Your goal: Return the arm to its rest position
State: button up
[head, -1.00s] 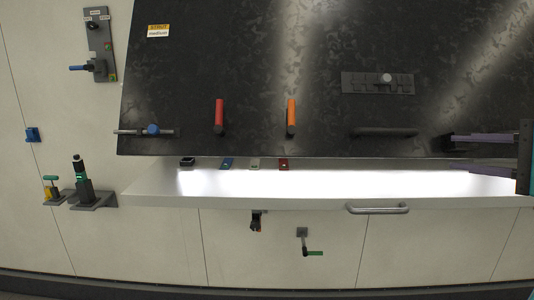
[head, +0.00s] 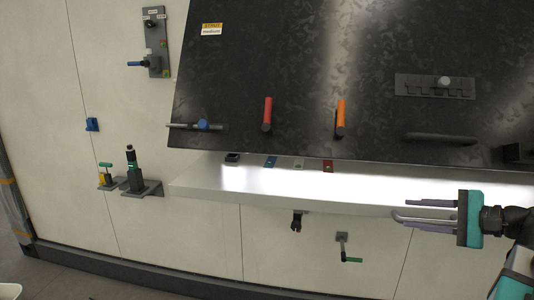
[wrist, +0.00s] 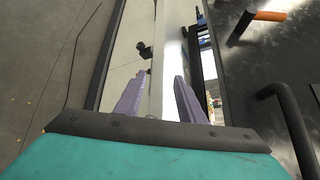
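My gripper (head: 408,214) is at the right of the head view, with a teal body and two purple fingers pointing left. The fingers are spread apart, and I see nothing held between them. They overlap the metal handle (head: 397,215) on the shelf front in the picture; I cannot tell whether they touch it. In the wrist view my gripper (wrist: 156,88) also shows its two fingers apart, with the pale shelf edge (wrist: 157,60) seen between them. Part of my arm shows at the lower right of the head view.
A black sloped panel (head: 300,60) carries a red handle (head: 267,115), an orange handle (head: 341,118) and a dark bar handle (head: 440,138). The white shelf (head: 300,184) juts out below it. A green-handled crank (head: 350,259) hangs under the shelf.

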jog(key=w+a+f+g+y, duration=0.1)
jog(key=w+a+f+g, duration=0.2)
jog(key=a+f, duration=0.6)
jog(key=w+a+f+g+y, duration=0.15)
jog(key=a+f, duration=0.45)
jog(key=f, duration=0.8)
jog(key=s+a+f+n+g+h, duration=0.1)
jog(key=s+a+f+n+g, duration=0.15)
jog(key=a+f, duration=0.65)
jog(key=s+a+f+n+g+h, duration=0.1)
jog(key=s+a+f+g, duration=0.35)
jog(key=f, duration=0.85)
jog(key=s+a+f+n+g+h, duration=0.2)
jog(key=s+a+f+g, duration=0.1)
jog(key=s+f, duration=0.65)
jog(key=s+a+f+n+g+h, duration=0.2)
jog(key=s+a+f+n, duration=0.1)
jog(key=s+f, duration=0.65)
jog(key=s+d+f+n+h, duration=0.5)
jog(key=d+f+n, duration=0.2)
jog(key=d, duration=0.1)
jog(key=shift+s+d+f+n+h, duration=0.25)
jog(key=shift+s+d+n+h, duration=0.05)
jog(key=shift+n+h, duration=0.05)
